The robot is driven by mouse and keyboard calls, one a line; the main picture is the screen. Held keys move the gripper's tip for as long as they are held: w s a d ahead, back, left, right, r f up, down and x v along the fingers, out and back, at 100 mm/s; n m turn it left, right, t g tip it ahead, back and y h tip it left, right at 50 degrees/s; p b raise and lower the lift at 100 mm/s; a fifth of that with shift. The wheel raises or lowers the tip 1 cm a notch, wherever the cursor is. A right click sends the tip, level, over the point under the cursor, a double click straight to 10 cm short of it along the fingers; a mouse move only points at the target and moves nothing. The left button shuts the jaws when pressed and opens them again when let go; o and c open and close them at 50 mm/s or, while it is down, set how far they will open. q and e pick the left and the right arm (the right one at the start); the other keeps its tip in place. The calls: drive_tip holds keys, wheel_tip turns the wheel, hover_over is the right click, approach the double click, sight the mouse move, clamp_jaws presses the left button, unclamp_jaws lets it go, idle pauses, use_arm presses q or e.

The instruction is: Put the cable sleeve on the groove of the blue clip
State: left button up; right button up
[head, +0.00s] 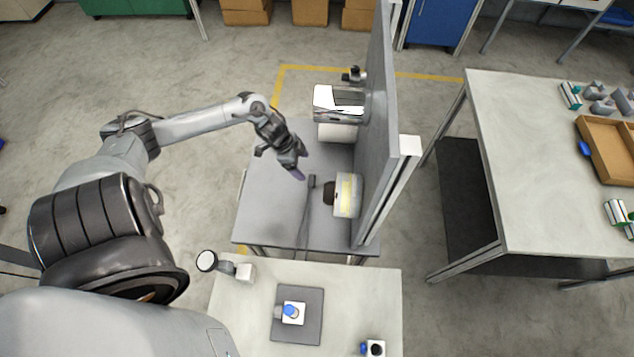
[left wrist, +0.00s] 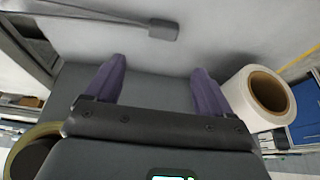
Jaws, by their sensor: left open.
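My left gripper (head: 300,172) is above the grey table (head: 275,190) in the head view, its purple fingers pointing down. It also shows in the left wrist view (left wrist: 158,66), with the fingers apart and nothing between them. A thin grey cable-like strip (head: 305,215) with a flat rectangular end lies near it; in the left wrist view the strip (left wrist: 125,17) lies beyond the fingertips, untouched. I cannot tell if this is the cable sleeve. A small blue part (head: 290,311) sits on a white block on the front table; I cannot tell if it is the blue clip. My right gripper is not in view.
An upright grey panel (head: 377,120) stands along the grey table's right side. A white and yellow reel (head: 347,195) and a white roll (head: 337,133) are beside it. The front table (head: 245,315) holds a dark mat and another small blue part (head: 364,349).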

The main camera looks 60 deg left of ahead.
use_arm(q)
drive_tip(key=b, duration=0.1)
approach(312, 179)
drive_tip(key=shift+w+d+f, duration=0.3)
drive_tip(key=shift+d+f, duration=0.05)
drive_tip(key=shift+f, duration=0.2)
drive_tip(key=shift+w+d+f, duration=0.25)
drive_tip(key=shift+d+f, duration=0.05)
drive_tip(key=shift+f, duration=0.2)
drive_tip(key=shift+a+b+x, duration=0.15)
drive_tip(key=shift+b+x, duration=0.2)
drive_tip(key=shift+x, duration=1.2)
drive_tip(key=shift+a+b+x, duration=0.15)
drive_tip(key=shift+b+x, duration=0.2)
drive_tip(key=shift+x, duration=1.15)
drive_tip(key=shift+s+f, duration=0.1)
drive_tip(key=shift+s, duration=0.05)
drive_tip(key=shift+c, duration=0.5)
drive_tip(key=c, duration=1)
drive_tip(key=shift+c, duration=0.2)
